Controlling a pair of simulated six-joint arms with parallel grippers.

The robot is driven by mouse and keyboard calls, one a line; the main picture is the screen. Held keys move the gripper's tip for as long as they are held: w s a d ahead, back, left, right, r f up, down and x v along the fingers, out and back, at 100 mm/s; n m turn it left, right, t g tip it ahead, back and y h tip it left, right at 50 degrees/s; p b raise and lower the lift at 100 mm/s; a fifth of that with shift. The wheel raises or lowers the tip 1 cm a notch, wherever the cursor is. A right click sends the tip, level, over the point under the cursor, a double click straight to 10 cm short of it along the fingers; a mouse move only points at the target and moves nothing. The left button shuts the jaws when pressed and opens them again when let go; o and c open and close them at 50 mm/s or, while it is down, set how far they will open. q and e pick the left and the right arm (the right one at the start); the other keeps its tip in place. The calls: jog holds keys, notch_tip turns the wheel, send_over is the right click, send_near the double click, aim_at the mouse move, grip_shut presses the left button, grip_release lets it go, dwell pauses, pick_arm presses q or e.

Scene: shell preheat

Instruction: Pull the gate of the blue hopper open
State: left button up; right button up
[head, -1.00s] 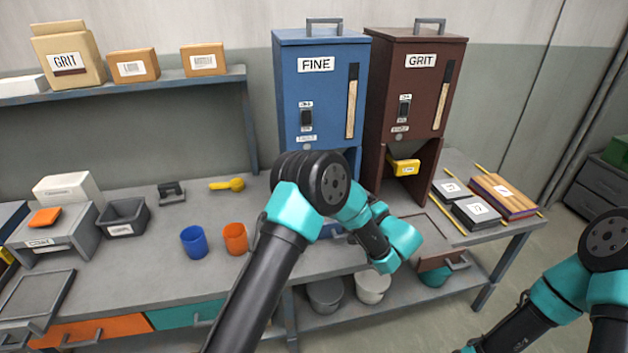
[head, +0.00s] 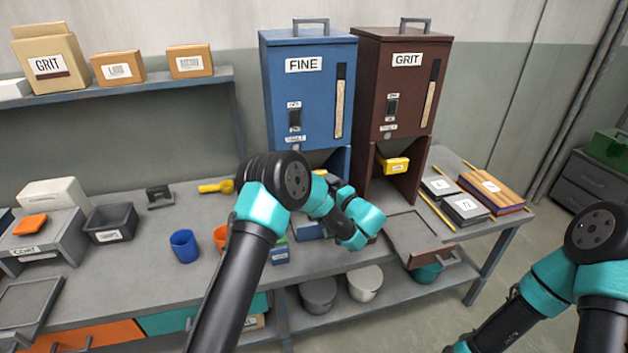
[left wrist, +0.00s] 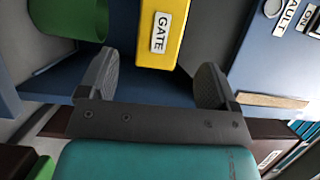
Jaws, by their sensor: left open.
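The blue hopper (head: 310,95), labelled FINE, stands on the bench beside the brown GRIT hopper. Its yellow gate (left wrist: 160,32), labelled GATE, shows at the top of the left wrist view; my arm hides it in the head view. My left gripper (left wrist: 158,65) is open and empty, its fingers spread to either side of the gate's line. The gate's lower end appears just beyond or level with the fingertips; I cannot tell contact. In the head view the left fingers are hidden by my arm. The right gripper is out of view.
The brown hopper (head: 397,95) stands close on the right, with its own yellow gate (head: 396,166). A blue cup (head: 183,247) and an orange cup (head: 220,238) stand left of my arm. A green object (left wrist: 66,20) lies close to the left finger.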

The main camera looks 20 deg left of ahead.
pick_arm(q)
jog(key=x, duration=0.8)
jog(key=shift+w, duration=0.1)
jog(key=shift+c, duration=0.3)
